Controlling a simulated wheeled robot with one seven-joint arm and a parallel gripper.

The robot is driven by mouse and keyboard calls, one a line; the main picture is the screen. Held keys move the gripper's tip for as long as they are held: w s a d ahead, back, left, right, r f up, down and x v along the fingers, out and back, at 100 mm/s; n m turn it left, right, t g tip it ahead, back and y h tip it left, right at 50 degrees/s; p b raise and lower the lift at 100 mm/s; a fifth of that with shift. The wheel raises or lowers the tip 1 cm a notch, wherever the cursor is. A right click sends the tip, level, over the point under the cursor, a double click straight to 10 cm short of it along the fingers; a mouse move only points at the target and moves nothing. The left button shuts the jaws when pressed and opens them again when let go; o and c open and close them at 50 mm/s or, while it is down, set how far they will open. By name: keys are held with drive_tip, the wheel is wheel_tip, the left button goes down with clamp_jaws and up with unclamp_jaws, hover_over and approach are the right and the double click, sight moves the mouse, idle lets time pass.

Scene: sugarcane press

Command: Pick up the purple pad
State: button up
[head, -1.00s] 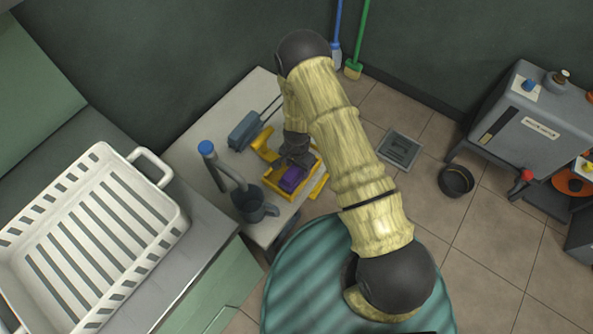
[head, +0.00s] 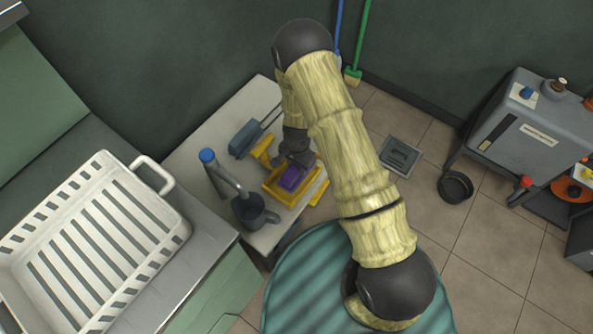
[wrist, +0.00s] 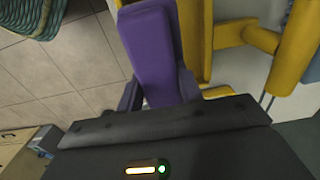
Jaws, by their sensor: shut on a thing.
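The purple pad (head: 292,178) shows in the head view at my gripper (head: 299,160), over the yellow tray-like frame (head: 271,187) on the light table. In the wrist view the purple pad (wrist: 152,52) stands out beyond the dark gripper body, between the fingers (wrist: 158,92). My gripper is shut on the pad. The pad's near end is hidden by the gripper body. From the head view I cannot tell whether the pad still touches the yellow frame.
A white slotted basket (head: 165,213) fills the left counter. Tiled floor lies to the right.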

wheel_tip(320, 180, up, 4)
drive_tip(key=shift+r, duration=0.15)
idle(0.4)
drive_tip(key=o, duration=0.5)
drive_tip(key=shift+c, duration=1.3)
drive_tip(key=shift+w+d+r, duration=0.2)
drive_tip(key=shift+r, duration=0.05)
drive_tip(key=w+d+r+n, duration=0.4)
drive_tip(key=d+r+n, duration=0.3)
drive_tip(key=d+r, duration=0.5)
drive_tip(key=shift+d+n, duration=0.3)
drive_tip(key=shift+d, duration=0.2)
